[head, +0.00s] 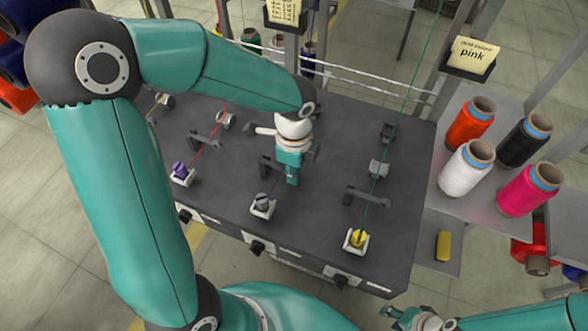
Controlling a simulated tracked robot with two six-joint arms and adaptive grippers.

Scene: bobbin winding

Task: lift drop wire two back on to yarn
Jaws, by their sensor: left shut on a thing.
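The dark winding bench (325,125) has three positions. My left gripper (292,180) points down over the middle one and is shut at the dark drop wire two (270,168); its fingers hide part of the wire. A grey bobbin (263,203) sits in front of it in a white holder. The left drop wire (203,140) stands by a red yarn (208,145), and the right drop wire (366,194) by a green yarn (402,110). My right gripper (390,313) is at the bottom edge, off the bench, its jaws unclear.
A purple bobbin (181,171) sits at the left position and a yellow bobbin (358,239) at the right. Orange (468,125), black, white and pink cones stand on a shelf to the right, below a "pink" card (474,54). A yellow block (443,246) lies below them.

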